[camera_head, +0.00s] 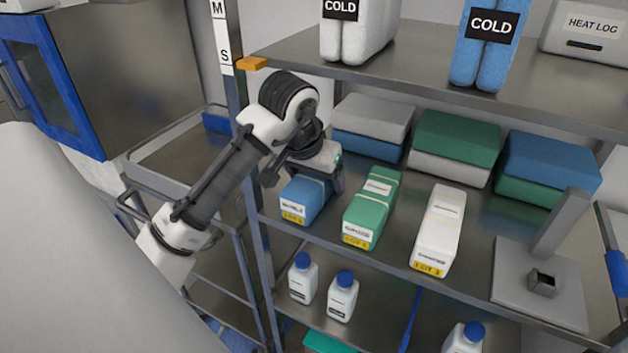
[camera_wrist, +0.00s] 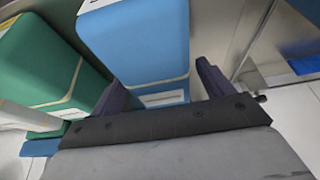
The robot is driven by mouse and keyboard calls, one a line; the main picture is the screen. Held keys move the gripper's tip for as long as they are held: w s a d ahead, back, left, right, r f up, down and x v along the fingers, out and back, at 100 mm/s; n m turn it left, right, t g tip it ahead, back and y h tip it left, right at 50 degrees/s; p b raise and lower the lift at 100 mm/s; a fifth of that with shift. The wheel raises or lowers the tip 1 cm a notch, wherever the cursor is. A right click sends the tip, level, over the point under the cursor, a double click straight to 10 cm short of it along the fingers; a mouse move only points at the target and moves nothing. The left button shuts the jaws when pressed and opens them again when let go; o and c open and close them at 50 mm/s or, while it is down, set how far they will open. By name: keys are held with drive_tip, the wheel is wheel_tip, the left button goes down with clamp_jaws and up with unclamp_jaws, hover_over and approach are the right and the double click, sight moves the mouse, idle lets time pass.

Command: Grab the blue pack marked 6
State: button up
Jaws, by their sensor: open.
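The blue pack (camera_head: 311,203) lies at the left end of the middle shelf, with a white label and a yellow lot tag on its front end. The number on the tag is too small for me to read surely. My gripper (camera_head: 305,178) is open over the pack, with a finger on each side of it. In the wrist view the blue pack (camera_wrist: 140,45) shows between the two fingers of my gripper (camera_wrist: 162,84). Whether the fingers touch it I cannot tell. My gripper hides part of the pack's top in the head view.
A green pack (camera_head: 373,212) lies close to the right of the blue one, then a white pack (camera_head: 440,228). Folded stacks (camera_head: 372,122) stand behind. A shelf post (camera_head: 243,150) is close on the left. The upper shelf (camera_head: 420,75) overhangs. Bottles (camera_head: 342,298) stand below.

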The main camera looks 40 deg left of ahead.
drive_tip(key=shift+w+f, duration=0.1)
drive_tip(key=shift+f, duration=0.45)
drive_tip(key=c, duration=1.2)
drive_tip(key=shift+w+r+p, duration=0.15)
drive_tip(key=shift+r+p, duration=0.1)
drive_tip(key=shift+p, duration=0.2)
